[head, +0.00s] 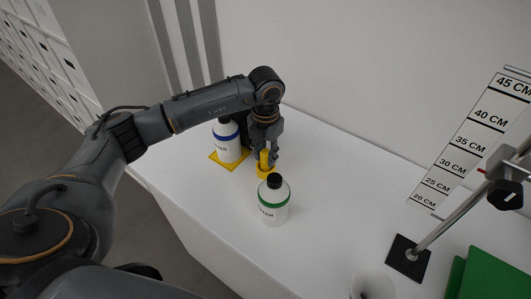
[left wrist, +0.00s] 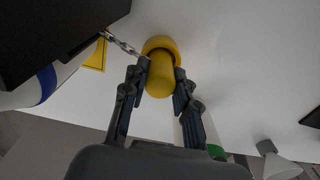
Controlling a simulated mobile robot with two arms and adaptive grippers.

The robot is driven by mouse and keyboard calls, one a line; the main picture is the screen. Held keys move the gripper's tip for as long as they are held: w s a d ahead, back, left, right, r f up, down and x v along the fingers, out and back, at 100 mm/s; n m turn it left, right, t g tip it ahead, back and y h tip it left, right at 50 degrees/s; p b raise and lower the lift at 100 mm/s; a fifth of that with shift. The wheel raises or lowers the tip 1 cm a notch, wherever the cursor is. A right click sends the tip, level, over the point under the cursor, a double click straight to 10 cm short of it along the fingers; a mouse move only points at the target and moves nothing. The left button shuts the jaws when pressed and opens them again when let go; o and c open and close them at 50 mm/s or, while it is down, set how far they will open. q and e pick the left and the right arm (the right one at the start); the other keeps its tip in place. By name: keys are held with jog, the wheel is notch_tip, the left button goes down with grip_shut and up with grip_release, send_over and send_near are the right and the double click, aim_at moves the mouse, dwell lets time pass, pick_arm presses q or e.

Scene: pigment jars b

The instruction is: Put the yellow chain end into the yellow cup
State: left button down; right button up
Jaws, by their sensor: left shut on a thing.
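My left gripper (head: 264,160) is shut on the yellow chain end (left wrist: 160,80), a rounded yellow cylinder held upright between the fingers. The yellow cup (head: 264,173) is directly below it on the white table, and its rim (left wrist: 160,43) shows behind the chain end in the left wrist view. The two overlap in both views; I cannot tell how far the chain end sits inside the cup. A metal chain (left wrist: 121,43) runs from beside the chain end toward the left. My right gripper is not in view.
A green-banded bottle (head: 273,203) stands close in front of the cup. A stand with a black base (head: 407,258) and a green object (head: 490,275) are at right.

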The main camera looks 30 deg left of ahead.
aim_at(266, 152)
pick_arm(q)
jog(key=shift+f+b, duration=0.35)
jog(key=shift+f, duration=0.15)
jog(key=c, duration=1)
grip_release()
jog(key=shift+o, duration=0.2)
notch_tip(266, 152, up, 12)
